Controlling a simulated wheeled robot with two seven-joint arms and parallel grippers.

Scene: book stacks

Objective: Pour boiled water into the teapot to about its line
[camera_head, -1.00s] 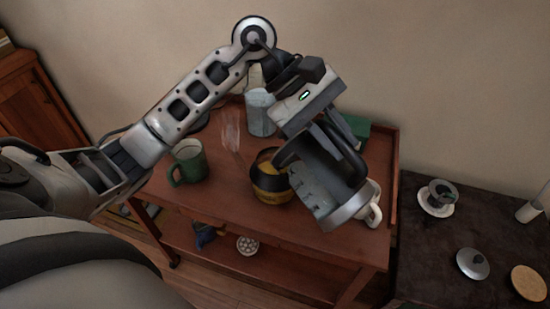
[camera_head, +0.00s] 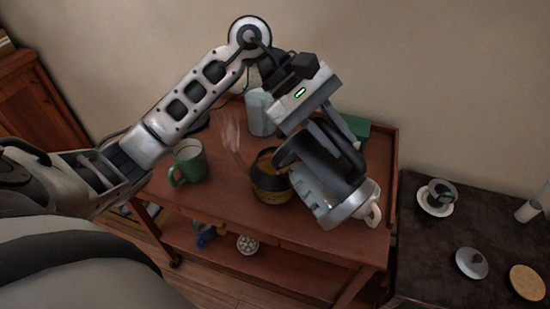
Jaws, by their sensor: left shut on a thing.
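My left gripper (camera_head: 322,128) is shut on the kettle (camera_head: 350,208), a clear-sided kettle with a dark handle and a metal-coloured end. The kettle is held tilted above the trolley top, its dark end toward the teapot. The teapot (camera_head: 268,186) is a round glass pot with amber showing inside and a dark rim. It stands on the trolley just left of the kettle, which partly hides it. I cannot make out a water stream or the teapot's line. My right gripper is not in view.
A green mug (camera_head: 188,164) and a pale canister (camera_head: 259,112) stand on the wooden trolley (camera_head: 225,205). A white cup's handle (camera_head: 375,215) shows behind the kettle. The dark table at right holds a cup on a saucer (camera_head: 436,204), a lid (camera_head: 472,263) and a round mat (camera_head: 528,282).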

